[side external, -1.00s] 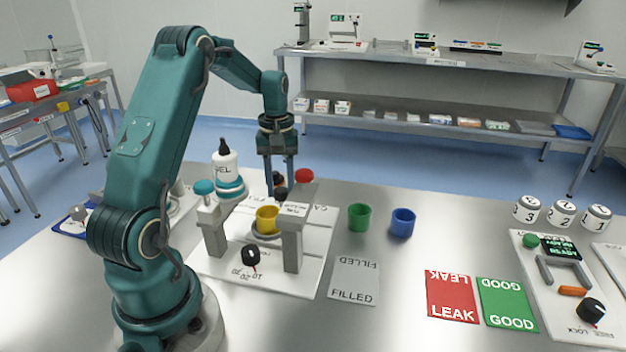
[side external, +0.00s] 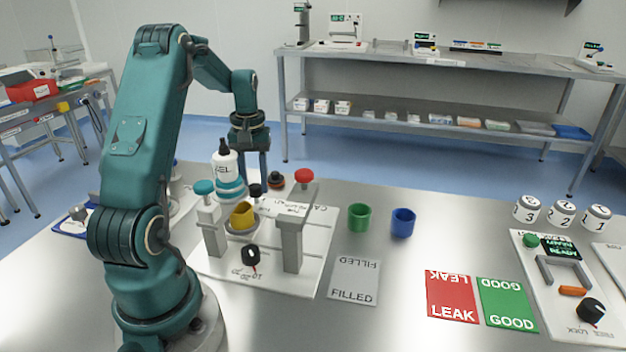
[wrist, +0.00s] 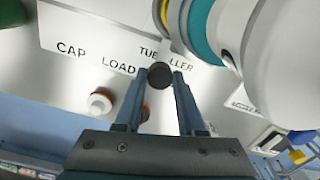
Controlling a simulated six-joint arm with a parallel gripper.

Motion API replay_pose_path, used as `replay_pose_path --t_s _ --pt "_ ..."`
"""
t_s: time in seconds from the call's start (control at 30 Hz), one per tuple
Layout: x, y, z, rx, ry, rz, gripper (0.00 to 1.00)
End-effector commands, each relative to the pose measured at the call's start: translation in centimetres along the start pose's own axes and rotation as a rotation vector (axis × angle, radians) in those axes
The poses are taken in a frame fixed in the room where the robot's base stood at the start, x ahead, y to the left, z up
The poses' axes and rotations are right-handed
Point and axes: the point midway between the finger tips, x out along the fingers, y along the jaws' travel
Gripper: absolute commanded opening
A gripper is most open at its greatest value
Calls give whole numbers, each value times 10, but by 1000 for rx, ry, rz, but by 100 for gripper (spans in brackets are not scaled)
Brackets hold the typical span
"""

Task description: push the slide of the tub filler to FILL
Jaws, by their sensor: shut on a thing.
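The tub filler is a white base plate (side external: 318,250) with grey posts (side external: 291,245) and a white bottle (side external: 225,165) above it. A yellow tub (side external: 242,215) sits on its slide between the posts, near the bottle, and looks slightly tilted. The slide's black knob (side external: 255,190) is behind the tub. My gripper (side external: 257,178) reaches down on the far side and is shut on this knob. In the wrist view the knob (wrist: 160,75) is between the fingertips, beside the CAP LOAD lettering. I cannot read a FILL mark.
A black dial (side external: 251,255) is in front. Green (side external: 359,217) and blue (side external: 403,222) tubs stand right of the plate. The grey FILLED mat (side external: 354,280) is empty.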

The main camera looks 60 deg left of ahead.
Motion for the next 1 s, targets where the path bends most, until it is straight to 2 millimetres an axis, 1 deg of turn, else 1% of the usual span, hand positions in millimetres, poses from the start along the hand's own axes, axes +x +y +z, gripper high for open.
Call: replay_pose_path --t_s 0.03,0.13,0.47,0.5,0.53,0.57,0.87,1.0 --pt "-1 -9 -4 -7 6 1 0" --pt "-1 -17 -6 -3 6 1 0" --pt "-2 -21 -7 -1 10 -4 0" --pt "-2 -21 -7 -2 10 -3 54" --pt "-2 -21 -7 -1 10 -3 65" --pt "-1 -21 -7 -1 10 -3 69" --pt "-2 -19 -6 0 6 0 69" --pt "-15 -19 -7 0 11 0 69"
